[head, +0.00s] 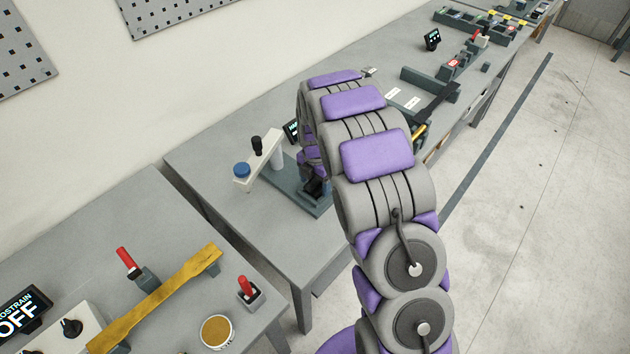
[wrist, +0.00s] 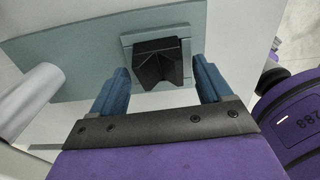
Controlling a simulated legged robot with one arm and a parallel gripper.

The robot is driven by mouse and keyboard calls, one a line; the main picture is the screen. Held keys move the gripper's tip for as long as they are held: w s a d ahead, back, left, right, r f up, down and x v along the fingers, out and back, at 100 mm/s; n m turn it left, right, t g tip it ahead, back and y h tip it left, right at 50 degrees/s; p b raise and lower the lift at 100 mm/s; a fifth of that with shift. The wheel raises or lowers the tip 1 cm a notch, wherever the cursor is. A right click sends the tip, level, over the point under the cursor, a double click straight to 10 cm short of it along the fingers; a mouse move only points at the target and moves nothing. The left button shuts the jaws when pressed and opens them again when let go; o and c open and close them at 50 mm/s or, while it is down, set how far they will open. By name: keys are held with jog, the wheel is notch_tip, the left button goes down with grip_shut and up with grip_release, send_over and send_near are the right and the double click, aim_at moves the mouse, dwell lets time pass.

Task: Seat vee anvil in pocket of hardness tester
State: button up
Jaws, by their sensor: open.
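The black vee anvil (wrist: 158,64) shows in the wrist view on a raised grey square block of the hardness tester base (wrist: 90,40). Its notch faces my gripper. My gripper (wrist: 163,82) is open, with one blue finger on each side of the anvil and visible gaps between. In the head view the hardness tester (head: 258,160) has a white arm with a blue cap and a black knob. The dark anvil (head: 315,188) shows there beside my wrist, and my arm hides part of the tester. Whether the anvil sits fully in the pocket cannot be told.
A light cylindrical column (wrist: 28,92) stands left of my gripper in the wrist view. In the head view, a front bench holds a yellow bar (head: 160,300), red-handled clamps and a round tin (head: 216,332). More fixtures stand along the far bench.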

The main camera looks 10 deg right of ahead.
aim_at(316, 188)
jog(key=shift+f+b, duration=0.15)
jog(key=shift+b, duration=0.15)
notch_tip(316, 188, up, 18)
jog(key=p, duration=0.3)
jog(key=shift+s+p, duration=0.2)
jog(key=shift+p, duration=0.15)
jog(key=s+r+m, duration=0.4)
jog(key=s+m, duration=0.3)
jog(key=s, duration=0.4)
jog(key=s+r+m, duration=0.4)
jog(key=s+m, duration=0.2)
jog(key=s, duration=0.4)
jog(key=s+f+m+g, duration=0.1)
jog(key=s+m, duration=1.1)
jog(key=s, duration=0.8)
jog(key=shift+d+f+m+g, duration=0.25)
jog(key=shift+d+m+g, duration=0.05)
jog(key=shift+d+g, duration=0.15)
jog(key=shift+o, duration=0.5)
